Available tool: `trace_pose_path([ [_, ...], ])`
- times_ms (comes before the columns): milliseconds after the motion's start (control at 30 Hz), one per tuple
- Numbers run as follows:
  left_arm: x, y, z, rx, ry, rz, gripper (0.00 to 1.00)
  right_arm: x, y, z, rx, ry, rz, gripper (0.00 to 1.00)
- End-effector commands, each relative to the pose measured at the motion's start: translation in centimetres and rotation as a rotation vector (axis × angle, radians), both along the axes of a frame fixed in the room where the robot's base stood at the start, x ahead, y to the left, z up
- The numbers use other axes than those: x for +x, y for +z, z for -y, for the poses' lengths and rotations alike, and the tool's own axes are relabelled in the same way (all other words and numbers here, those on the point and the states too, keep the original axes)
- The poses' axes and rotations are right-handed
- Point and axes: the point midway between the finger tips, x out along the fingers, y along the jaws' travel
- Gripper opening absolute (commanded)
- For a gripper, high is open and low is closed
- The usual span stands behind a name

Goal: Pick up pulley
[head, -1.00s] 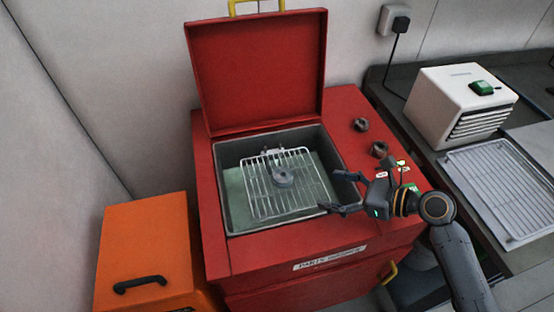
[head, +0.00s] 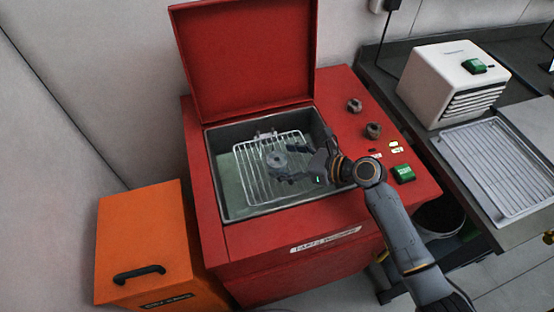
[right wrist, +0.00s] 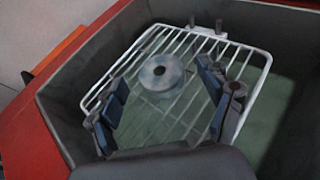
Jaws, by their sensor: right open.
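The pulley (head: 277,159) is a small grey disc with a central hole. It lies on a wire rack (head: 254,172) inside the open tank of the red parts washer (head: 240,240). It also shows in the right wrist view (right wrist: 161,73), flat on the rack, ahead of the fingertips. My right gripper (head: 288,164) is open over the tank, its fingers pointing left at the pulley. In the right wrist view its blue-padded fingers (right wrist: 160,90) stand apart with the pulley just beyond, not clasped. My left gripper is not in view.
The washer's red lid (head: 245,60) stands open behind the tank. The tank's walls (head: 214,190) surround the rack. Two dark knobs (head: 373,130) and a green button (head: 403,173) sit right of the tank. An orange box (head: 145,235) stands at left, a drying tray (head: 495,165) at right.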

Motion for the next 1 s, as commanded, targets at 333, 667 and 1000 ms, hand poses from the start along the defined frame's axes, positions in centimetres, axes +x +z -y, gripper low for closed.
trace_pose_path([
  [333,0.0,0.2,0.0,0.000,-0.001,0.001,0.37,1.1,-1.0,-2.2,0.000,0.000,0.001,0.79],
  [667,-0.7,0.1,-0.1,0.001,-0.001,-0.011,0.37,1.1,-1.0,-2.2,0.000,0.000,0.000,0.34],
  [1000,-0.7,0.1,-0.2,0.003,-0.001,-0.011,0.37,1.1,-0.8,-2.2,0.001,-0.001,0.002,0.04],
])
